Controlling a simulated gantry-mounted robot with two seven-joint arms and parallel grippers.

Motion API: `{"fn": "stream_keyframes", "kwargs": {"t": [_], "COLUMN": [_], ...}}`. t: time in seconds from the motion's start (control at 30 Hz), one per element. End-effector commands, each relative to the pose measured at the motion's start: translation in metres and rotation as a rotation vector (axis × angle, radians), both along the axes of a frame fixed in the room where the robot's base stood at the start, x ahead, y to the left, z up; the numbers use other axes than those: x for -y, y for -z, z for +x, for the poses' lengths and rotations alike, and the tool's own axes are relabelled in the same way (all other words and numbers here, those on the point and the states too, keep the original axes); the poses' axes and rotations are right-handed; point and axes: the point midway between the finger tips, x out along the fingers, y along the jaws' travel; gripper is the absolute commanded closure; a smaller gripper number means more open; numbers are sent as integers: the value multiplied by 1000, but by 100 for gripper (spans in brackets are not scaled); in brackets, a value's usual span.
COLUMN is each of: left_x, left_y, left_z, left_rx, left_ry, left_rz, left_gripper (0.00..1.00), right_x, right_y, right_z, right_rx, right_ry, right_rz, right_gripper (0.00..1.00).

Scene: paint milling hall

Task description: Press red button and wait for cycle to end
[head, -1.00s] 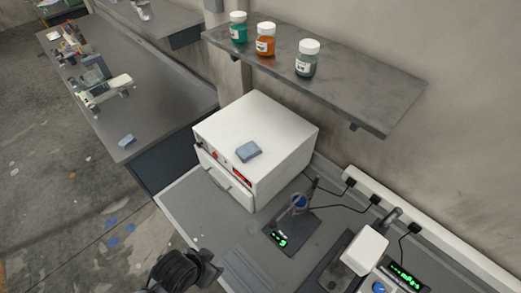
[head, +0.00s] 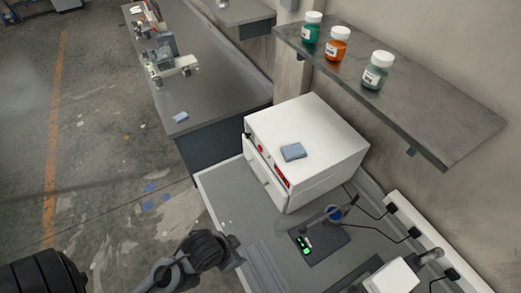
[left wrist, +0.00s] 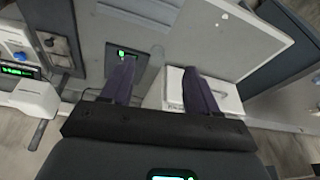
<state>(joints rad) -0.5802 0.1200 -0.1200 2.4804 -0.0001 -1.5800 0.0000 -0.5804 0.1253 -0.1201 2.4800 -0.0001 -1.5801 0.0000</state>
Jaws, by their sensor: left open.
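The red button (head: 261,149) is a small red spot on the upper front of a white box-shaped machine (head: 318,135) on the grey bench. A lit red display (head: 282,176) sits on the same front, to the right of the button. Below is a drawer-like front with a handle. My left arm comes in at the bottom of the head view, in front of the bench and apart from the machine. In the left wrist view my left gripper (left wrist: 158,65) has its two dark purple fingers spread with nothing between them. The white machine (left wrist: 222,97) shows behind the right finger. My right gripper is not seen.
A blue-grey block (head: 293,152) lies on the machine. A dark device with green digits (head: 303,244) and a white instrument (head: 393,277) stand to its right. A shelf with three jars (head: 440,105) overhangs behind. Bare bench lies in front of the machine.

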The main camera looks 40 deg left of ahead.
Motion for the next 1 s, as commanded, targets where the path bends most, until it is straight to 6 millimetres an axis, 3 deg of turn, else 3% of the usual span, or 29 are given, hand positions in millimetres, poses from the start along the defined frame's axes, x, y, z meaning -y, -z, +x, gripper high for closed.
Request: {"fn": "stream_keyframes", "kwargs": {"t": [0.43, 0.8, 1.0], "left_x": [0, 0, 0], "left_y": [0, 0, 0], "left_z": [0, 0, 0], "left_rx": [0, 0, 0], "left_ry": [0, 0, 0], "left_rz": [0, 0, 0], "left_gripper": [40, 97, 100], "right_x": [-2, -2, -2], "right_y": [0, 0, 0], "right_z": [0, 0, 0], "right_rx": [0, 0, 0], "right_ry": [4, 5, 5], "right_rz": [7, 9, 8], "right_gripper": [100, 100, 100]}}
